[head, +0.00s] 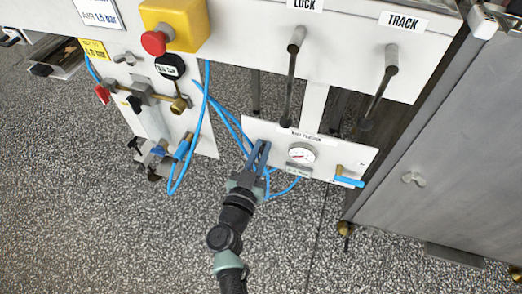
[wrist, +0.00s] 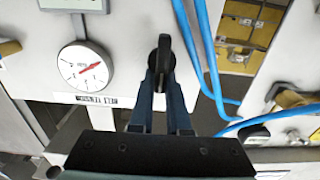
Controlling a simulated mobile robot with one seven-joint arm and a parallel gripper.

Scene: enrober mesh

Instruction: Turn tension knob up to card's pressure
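The belt tension panel (head: 232,128) hangs low in the head view, with a round white gauge (head: 302,153) on it. The gauge also shows in the wrist view (wrist: 86,66), its red needle pointing up and right there; its numbers are too small to read. The black tension knob (wrist: 163,56) is on the panel. My gripper (wrist: 161,82) reaches it, a finger on either side of the knob's lower part; whether they press on it is unclear. In the head view my gripper (head: 261,151) hides the knob.
A blue-handled valve (head: 349,181) sits right of the gauge. Blue hoses (head: 232,125) run close to my gripper's left. A red button on a yellow box (head: 176,22) and two levers marked LOCK and TRACK are above. A metal cabinet (head: 440,130) stands at right.

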